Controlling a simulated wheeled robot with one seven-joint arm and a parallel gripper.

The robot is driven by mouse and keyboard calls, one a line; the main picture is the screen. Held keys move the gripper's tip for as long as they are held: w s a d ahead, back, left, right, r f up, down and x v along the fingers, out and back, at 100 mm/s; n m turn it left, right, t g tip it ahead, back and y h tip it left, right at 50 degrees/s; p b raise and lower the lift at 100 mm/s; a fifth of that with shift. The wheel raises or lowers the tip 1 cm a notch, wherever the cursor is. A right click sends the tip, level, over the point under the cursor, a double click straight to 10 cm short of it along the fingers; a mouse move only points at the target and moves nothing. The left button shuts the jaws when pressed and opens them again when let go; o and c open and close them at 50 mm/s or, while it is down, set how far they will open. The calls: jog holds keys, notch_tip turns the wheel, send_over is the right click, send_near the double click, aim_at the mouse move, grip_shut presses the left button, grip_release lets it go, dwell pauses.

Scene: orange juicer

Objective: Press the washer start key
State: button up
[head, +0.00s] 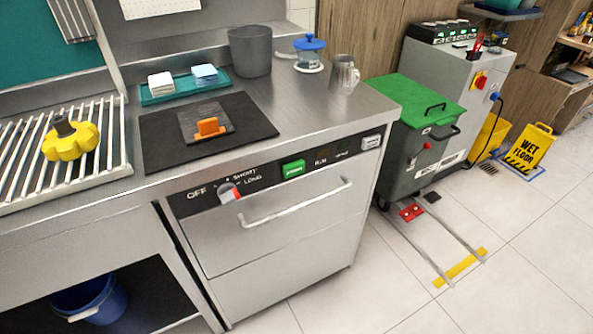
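The washer (285,250) is a steel under-counter machine with a closed front and a long bar handle (297,205). Its dark control strip runs along the top of the front. The green start key (293,169) sits near the middle of that strip. To its left is a round dial (228,192) with a red pointer, beside the words OFF, SHORT and LONG. A pale grey key (371,142) is at the strip's right end. The small marks between the two keys are hard to read. My gripper is not in view.
A green-lidded bin (415,100) stands right of the washer. Tiled floor (345,295) in front is clear.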

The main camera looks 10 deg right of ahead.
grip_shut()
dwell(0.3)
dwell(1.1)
